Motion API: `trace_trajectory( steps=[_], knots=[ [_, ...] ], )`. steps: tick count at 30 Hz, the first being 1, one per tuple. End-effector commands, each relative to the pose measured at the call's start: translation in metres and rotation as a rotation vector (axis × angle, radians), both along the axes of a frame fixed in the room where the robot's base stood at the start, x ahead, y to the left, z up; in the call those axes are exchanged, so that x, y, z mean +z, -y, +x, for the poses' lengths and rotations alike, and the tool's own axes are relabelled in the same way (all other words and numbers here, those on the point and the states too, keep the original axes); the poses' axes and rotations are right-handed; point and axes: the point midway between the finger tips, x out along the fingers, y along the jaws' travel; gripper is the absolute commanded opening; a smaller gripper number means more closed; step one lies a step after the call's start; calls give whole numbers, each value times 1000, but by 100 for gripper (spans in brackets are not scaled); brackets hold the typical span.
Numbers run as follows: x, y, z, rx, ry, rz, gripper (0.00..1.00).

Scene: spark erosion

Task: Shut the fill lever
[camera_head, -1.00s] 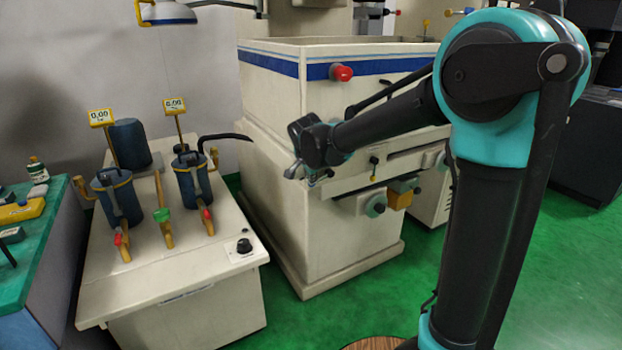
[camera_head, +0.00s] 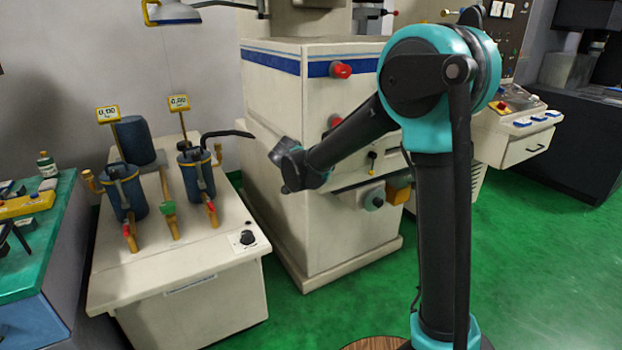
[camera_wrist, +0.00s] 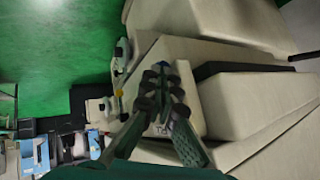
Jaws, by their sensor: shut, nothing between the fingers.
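A white cabinet (camera_head: 185,265) at the left carries several small levers on yellow pipes. Two have red grips, one at the left (camera_head: 128,232) and one at the right (camera_head: 211,208), and one between them has a green grip (camera_head: 166,209). I cannot tell which one is the fill lever. My gripper (camera_head: 290,168) is in the air to the right of these levers, in front of the large white machine, and touches none of them. In the wrist view its fingers (camera_wrist: 165,78) are together and empty. No coloured lever grip is clear in the wrist view.
The large white machine (camera_head: 300,215) with red buttons stands behind my gripper. Two blue canisters, left (camera_head: 126,195) and right (camera_head: 197,177), and a black hose (camera_head: 226,134) rise above the cabinet top. The green floor (camera_head: 300,320) in front is free.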

Motion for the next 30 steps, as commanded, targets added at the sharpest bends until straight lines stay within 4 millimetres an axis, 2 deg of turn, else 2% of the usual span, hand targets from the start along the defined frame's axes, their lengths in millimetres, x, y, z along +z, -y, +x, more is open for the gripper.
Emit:
trace_trajectory(
  steps=[15, 30],
  knots=[
    [-43, 12, 12, 0, 277, -409, 0],
    [-65, 36, 27, -1, 272, -403, 0]
  ],
)
